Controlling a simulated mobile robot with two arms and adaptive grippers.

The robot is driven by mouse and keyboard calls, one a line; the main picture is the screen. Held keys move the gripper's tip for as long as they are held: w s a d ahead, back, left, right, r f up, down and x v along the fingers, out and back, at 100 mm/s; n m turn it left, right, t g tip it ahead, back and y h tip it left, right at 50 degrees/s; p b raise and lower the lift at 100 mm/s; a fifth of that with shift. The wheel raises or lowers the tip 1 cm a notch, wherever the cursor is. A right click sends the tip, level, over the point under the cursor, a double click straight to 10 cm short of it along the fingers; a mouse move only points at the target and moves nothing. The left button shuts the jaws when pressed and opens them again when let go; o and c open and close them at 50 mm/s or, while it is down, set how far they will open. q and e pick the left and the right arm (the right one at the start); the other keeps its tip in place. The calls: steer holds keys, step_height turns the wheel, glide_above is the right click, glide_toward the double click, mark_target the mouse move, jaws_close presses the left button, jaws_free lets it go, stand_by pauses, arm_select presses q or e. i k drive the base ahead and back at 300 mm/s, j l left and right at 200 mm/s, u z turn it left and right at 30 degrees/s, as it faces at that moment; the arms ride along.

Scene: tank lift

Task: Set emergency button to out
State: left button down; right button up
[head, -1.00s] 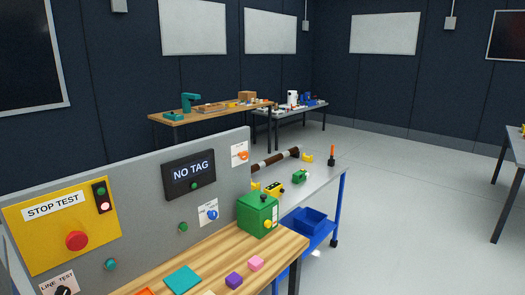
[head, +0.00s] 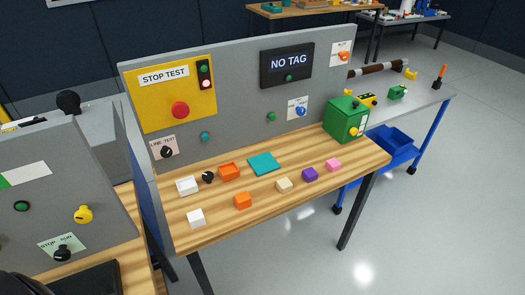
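The red emergency button (head: 180,110) is a round mushroom head on the yellow STOP TEST panel (head: 148,112), on the grey upright board (head: 232,110) behind the wooden table. Whether it is pressed in or out cannot be told from this angle. Beside it a small dark signal light (head: 205,75) has a green lamp above and a pale pink lamp below. Neither of my grippers shows in the head view.
The wooden table (head: 225,207) holds several small blocks, a teal plate (head: 264,163) and a green box (head: 346,120). A second grey panel (head: 50,185) stands at the left, with a yellow knob (head: 83,214). Open floor (head: 440,225) lies at the right.

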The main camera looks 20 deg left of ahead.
mark_target(179, 110)
steer(key=u, duration=1.25)
